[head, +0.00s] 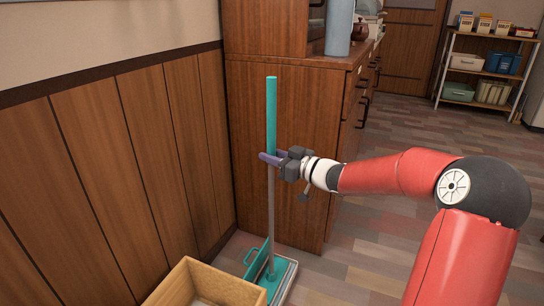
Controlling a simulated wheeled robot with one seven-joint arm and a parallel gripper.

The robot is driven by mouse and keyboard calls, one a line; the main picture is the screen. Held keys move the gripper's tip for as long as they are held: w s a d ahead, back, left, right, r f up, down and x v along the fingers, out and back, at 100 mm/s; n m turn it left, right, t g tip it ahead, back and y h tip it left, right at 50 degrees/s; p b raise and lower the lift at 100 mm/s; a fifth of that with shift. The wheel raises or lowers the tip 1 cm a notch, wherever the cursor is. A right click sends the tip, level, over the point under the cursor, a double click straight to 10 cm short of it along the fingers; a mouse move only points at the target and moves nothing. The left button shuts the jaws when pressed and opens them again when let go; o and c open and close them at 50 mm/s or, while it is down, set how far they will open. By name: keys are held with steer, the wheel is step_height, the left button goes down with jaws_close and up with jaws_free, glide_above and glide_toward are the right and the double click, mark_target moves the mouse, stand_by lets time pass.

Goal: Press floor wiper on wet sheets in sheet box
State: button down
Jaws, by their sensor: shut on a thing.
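The floor wiper (271,112) stands upright in front of the side of the wooden cabinet, with a teal upper handle, a grey lower pole and a teal head (262,268). The head is low at the floor, on a flat light-edged piece; I cannot tell whether that piece is part of it. My gripper (270,158) is shut on the pole just below the teal handle.
A wood-panelled wall (110,165) runs along the left. The wooden cabinet (300,220) stands close behind the wiper, with a blue-grey cylinder (339,28) on top. A shelf rack (487,62) is at the far right. The tiled floor between cabinet and rack is clear.

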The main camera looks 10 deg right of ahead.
mark_target(275, 137)
steer(key=shift+f, duration=0.45)
stand_by(0.6)
steer(key=shift+f, duration=0.25)
stand_by(1.8)
step_height(275, 137, up, 8)
steer(key=p, duration=0.8)
steer(key=shift+f, duration=0.35)
